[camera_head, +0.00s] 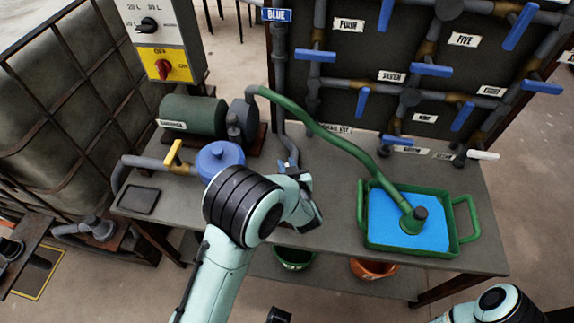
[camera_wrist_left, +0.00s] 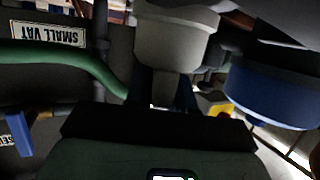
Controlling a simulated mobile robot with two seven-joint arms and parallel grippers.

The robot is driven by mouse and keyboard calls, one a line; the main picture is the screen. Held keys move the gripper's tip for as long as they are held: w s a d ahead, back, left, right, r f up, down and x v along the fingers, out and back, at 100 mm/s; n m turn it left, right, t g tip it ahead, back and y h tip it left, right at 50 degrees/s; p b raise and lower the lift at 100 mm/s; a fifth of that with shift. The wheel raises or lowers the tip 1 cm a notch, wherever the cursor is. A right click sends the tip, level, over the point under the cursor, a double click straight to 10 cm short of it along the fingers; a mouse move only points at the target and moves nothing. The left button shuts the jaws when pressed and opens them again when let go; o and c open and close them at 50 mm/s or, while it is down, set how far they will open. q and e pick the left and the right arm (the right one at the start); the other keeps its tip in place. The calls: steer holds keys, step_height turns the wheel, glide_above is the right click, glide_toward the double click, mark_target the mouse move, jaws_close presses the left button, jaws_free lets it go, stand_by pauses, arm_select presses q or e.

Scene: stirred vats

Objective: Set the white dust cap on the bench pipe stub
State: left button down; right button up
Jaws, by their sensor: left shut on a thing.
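My left gripper (camera_head: 288,170) is over the middle of the bench, right of the blue lidded vessel, with its arm coming in from the lower left. In the left wrist view a pale grey-white, cup-like piece (camera_wrist_left: 176,42) stands at the dark fingers. I take it for the white dust cap, in shade; the gripper is shut on it. In the head view the wrist and fingers mostly hide it. I cannot pick out the bench pipe stub with certainty; my arm covers part of the bench. My right gripper does not show.
A blue lidded vessel (camera_head: 220,158) stands left of my gripper. A green motor (camera_head: 193,116) is behind it. A green hose (camera_head: 325,130) arches into a green tray (camera_head: 453,249) of blue liquid at right. The bench (camera_head: 330,252) is bare between gripper and tray. Valve pipes line the back panel.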

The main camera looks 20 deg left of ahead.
arm_select(q)
steer(key=shift+f+b, duration=0.3)
steer(key=shift+f, duration=0.15)
steer(key=c, duration=1.3)
jaws_free()
steer(key=shift+o, duration=0.2)
steer(key=shift+p+v, duration=0.8)
steer(key=shift+v, duration=1.65)
steer(key=shift+p+v, duration=0.75)
steer(key=shift+v, duration=2.35)
